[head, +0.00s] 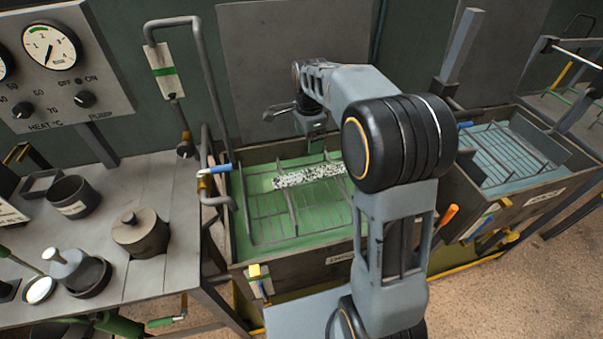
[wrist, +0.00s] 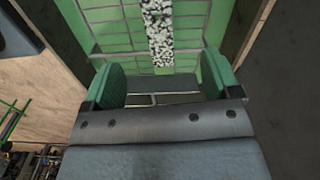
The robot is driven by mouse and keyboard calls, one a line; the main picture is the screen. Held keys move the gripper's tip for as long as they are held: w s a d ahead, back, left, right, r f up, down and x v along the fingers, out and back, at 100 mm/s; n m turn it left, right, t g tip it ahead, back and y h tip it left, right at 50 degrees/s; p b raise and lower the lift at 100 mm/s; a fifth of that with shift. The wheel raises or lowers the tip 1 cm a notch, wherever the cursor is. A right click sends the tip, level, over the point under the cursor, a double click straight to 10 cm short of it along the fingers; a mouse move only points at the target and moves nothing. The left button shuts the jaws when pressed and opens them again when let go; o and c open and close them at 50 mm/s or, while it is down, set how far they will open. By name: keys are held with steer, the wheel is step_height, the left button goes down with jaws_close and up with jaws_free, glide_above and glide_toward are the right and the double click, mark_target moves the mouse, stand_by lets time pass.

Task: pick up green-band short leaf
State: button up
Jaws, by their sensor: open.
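A speckled black-and-white strip (head: 310,177), likely the short leaf, lies across the wire rack in the green-liquid tank (head: 290,258). Its right end is hidden behind my arm. No green band can be made out on it. In the wrist view the strip (wrist: 160,32) runs lengthwise from the top edge down to between the green finger pads. My gripper (wrist: 160,78) is open, with a pad on each side and nothing seen held. In the head view my gripper (head: 312,130) is above the far part of the tank; its fingertips are small there.
A second tank (head: 560,177) with pale blue liquid and a rack stands at right. A bent pipe with a blue handle (head: 220,169) rises at the tank's left. A grey bench (head: 185,225) with pots and a gauge panel (head: 60,80) fill the left.

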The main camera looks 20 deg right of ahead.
glide_above(310, 173)
steer(key=shift+m, duration=0.4)
step_height(310, 173, down, 8)
steer(key=shift+f, duration=0.15)
steer(key=shift+s+f+p, duration=0.1)
steer(key=shift+f+p, duration=0.5)
steer(key=shift+f, duration=2.15)
steer(key=c, duration=1.2)
steer(key=shift+r, duration=0.1)
steer(key=shift+c, duration=0.4)
